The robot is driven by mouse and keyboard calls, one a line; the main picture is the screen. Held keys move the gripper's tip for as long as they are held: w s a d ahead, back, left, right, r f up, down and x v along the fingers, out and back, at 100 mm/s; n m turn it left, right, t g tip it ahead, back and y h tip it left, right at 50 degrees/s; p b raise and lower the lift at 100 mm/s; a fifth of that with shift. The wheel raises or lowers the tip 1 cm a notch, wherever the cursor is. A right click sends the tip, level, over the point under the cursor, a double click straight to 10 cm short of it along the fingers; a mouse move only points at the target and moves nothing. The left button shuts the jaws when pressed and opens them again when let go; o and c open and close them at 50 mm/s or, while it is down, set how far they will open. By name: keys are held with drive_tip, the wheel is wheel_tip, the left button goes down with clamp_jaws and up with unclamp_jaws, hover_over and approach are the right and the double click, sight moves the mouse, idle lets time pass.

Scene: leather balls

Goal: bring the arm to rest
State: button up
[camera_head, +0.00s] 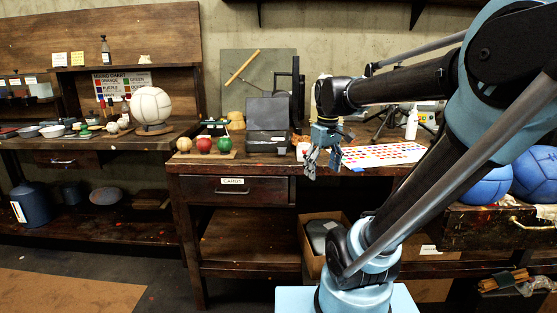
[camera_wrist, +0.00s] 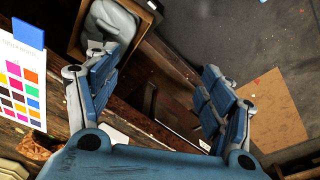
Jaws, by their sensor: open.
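My gripper (camera_head: 322,161) is open and empty.
A dark box (camera_head: 267,123) and small coloured balls (camera_head: 204,145) stand on the bench left of my gripper. A white ball (camera_head: 151,106) sits on the left bench. Blue balls (camera_head: 487,185) lie at the right. A cardboard box (camera_head: 311,262) stands below. The floor at the front left is open.

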drive_tip(key=s+d+f+m, duration=0.2)
drive_tip(key=s+f+m, duration=0.1)
drive_tip(key=s+f, duration=0.3)
drive_tip(key=s+d+f+m+t, duration=0.1)
drive_tip(key=s+d+f+m, duration=0.1)
drive_tip(key=s+f, duration=0.4)
wheel_tip(320, 180, down, 3)
drive_tip(key=shift+s+d+r+m, duration=0.15)
drive_tip(key=shift+s+d+m, duration=0.1)
drive_tip(key=shift+d+m, duration=0.15)
